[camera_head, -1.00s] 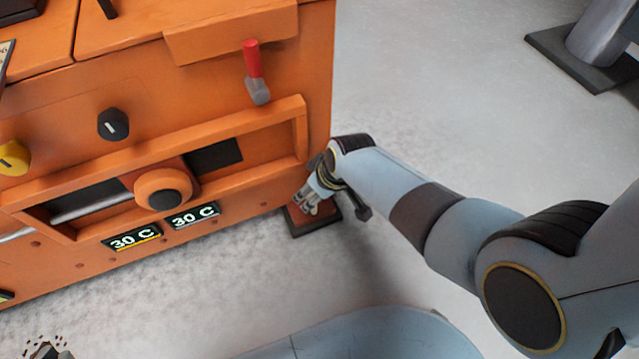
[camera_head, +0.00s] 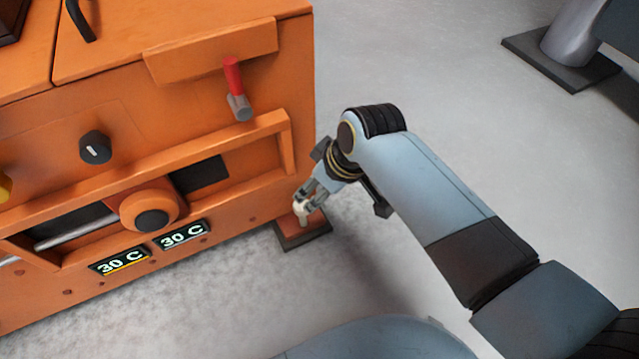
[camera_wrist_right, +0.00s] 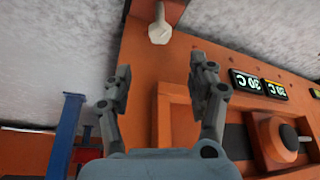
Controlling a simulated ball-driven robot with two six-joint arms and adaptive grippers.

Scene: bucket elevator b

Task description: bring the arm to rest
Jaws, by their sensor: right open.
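My right arm comes in from the right in the head view. My right gripper (camera_head: 309,193) points down near the lower right corner of the orange machine (camera_head: 225,105). In the right wrist view its two fingers (camera_wrist_right: 160,82) are spread apart with nothing between them. A small pale knobbed piece (camera_wrist_right: 160,30) stands just beyond the fingertips, apart from them. In the head view the same piece (camera_head: 301,213) is partly hidden by the fingers. It stands on a low dark-edged, reddish-brown pad (camera_head: 307,232) on the floor. My left gripper is in neither view.
The machine's face carries a red-handled lever (camera_head: 233,78), a black knob (camera_head: 95,147), an orange round knob (camera_head: 152,208) and two displays reading 30 C. A grey post on a dark base (camera_head: 560,65) stands at the upper right. Pale floor between is clear.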

